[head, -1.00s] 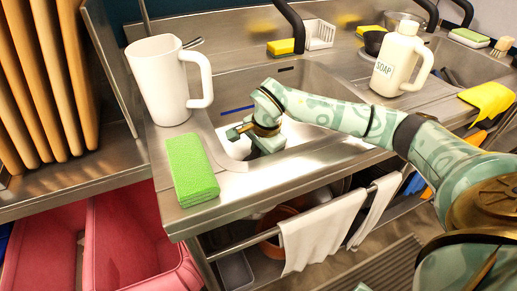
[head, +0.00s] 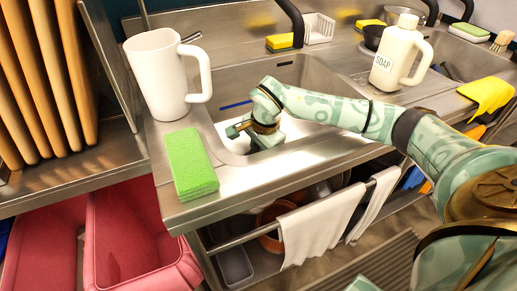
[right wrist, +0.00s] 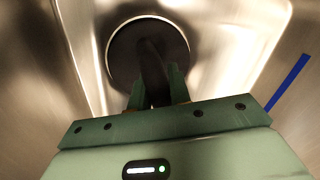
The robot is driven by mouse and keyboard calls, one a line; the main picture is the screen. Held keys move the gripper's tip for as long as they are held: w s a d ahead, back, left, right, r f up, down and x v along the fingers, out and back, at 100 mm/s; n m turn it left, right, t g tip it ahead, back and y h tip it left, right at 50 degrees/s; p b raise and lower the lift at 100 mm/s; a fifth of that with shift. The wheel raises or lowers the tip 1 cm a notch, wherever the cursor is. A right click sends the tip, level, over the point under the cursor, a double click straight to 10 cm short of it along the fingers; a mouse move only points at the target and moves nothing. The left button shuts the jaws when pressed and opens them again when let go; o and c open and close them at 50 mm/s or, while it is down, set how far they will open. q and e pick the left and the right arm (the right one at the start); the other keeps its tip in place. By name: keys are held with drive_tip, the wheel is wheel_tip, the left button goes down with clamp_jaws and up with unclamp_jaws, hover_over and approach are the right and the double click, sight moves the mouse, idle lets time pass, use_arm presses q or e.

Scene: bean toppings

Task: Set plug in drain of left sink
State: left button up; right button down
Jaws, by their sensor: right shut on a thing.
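The left sink (head: 232,85) is a steel basin, and my right arm reaches down into it. My right gripper (right wrist: 155,88) is shut on the dark upright handle of the plug (right wrist: 122,50). The plug is a round dark disc at the basin floor in the right wrist view, with a thin bright ring around its edge. The drain itself is hidden beneath the disc, so I cannot tell whether the plug is seated in it or just above it. In the head view the gripper's wrist shows inside the basin, and the plug is hidden. My left gripper is not in view.
A white pitcher (head: 155,75) and a green sponge pad (head: 190,165) stand left of the basin. A soap bottle (head: 396,55) stands on the right ledge. A black faucet (head: 291,22) rises behind. A blue stripe (right wrist: 288,82) marks the basin wall.

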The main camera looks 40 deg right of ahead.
drive_tip(key=c, duration=1.2)
unclamp_jaws()
drive_tip(key=shift+r, duration=0.1)
use_arm(q)
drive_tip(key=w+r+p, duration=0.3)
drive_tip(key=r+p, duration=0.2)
drive_tip(key=p, duration=0.1)
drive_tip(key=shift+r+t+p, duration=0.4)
use_arm(e)
drive_tip(key=s+r, duration=0.3)
drive_tip(key=r, duration=1.2)
drive_tip(key=shift+d+r, duration=0.15)
drive_tip(key=shift+r, duration=0.25)
drive_tip(key=shift+s, duration=0.1)
